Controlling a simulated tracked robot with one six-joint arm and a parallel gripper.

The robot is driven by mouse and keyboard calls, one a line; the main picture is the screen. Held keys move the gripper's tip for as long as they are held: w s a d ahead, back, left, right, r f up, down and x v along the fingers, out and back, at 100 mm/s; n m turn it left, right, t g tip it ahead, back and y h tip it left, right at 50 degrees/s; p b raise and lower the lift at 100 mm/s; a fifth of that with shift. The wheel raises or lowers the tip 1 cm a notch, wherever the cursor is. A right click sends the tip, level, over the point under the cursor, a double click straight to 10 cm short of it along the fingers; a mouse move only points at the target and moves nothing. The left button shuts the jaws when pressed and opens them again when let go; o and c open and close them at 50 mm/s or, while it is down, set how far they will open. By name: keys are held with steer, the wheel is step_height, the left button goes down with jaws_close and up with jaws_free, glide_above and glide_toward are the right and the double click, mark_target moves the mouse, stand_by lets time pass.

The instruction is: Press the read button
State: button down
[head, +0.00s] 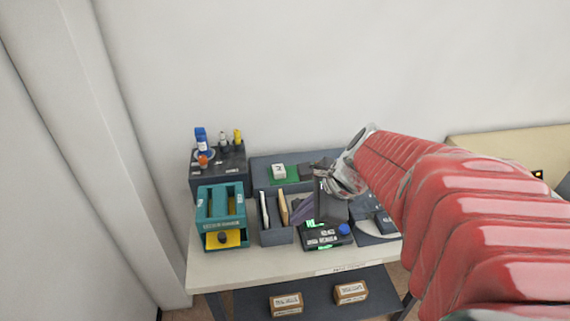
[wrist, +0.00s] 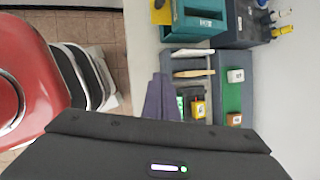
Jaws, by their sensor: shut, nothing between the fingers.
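A black device (head: 322,238) sits near the front edge of the table in the head view. It has pale lettering too small to read, green glowing parts, and a round blue button (head: 344,229) on its right. I cannot confirm which part is the read button. My gripper (head: 332,210) is shut and empty, pointing down just behind and above the device, and it hides part of it. Whether it touches the device cannot be told. In the wrist view my gripper's dark housing fills the bottom, and neither the fingertips nor the blue button shows clearly.
A grey tray (head: 275,236) with upright items stands left of the device. Further left is a teal box (head: 221,200) with a yellow drawer front, and behind it a dark stand (head: 232,173) with bottles. A green pad (head: 291,174) lies at the back. Small boxes (head: 286,304) sit below.

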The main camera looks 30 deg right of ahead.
steer(key=w+d+f+m+t, duration=0.1)
steer(key=w+d+f+m, duration=0.1)
steer(key=d+m, duration=0.55)
steer(key=m+t, duration=0.3)
steer(key=m, duration=0.8)
glide_above(348, 230)
steer(key=f, duration=0.2)
steer(key=shift+s+r+n, duration=0.1)
steer(key=shift+n, duration=0.15)
steer(key=shift+f, duration=4.4)
steer(key=shift+f, duration=0.9)
steer(key=shift+r, duration=0.95)
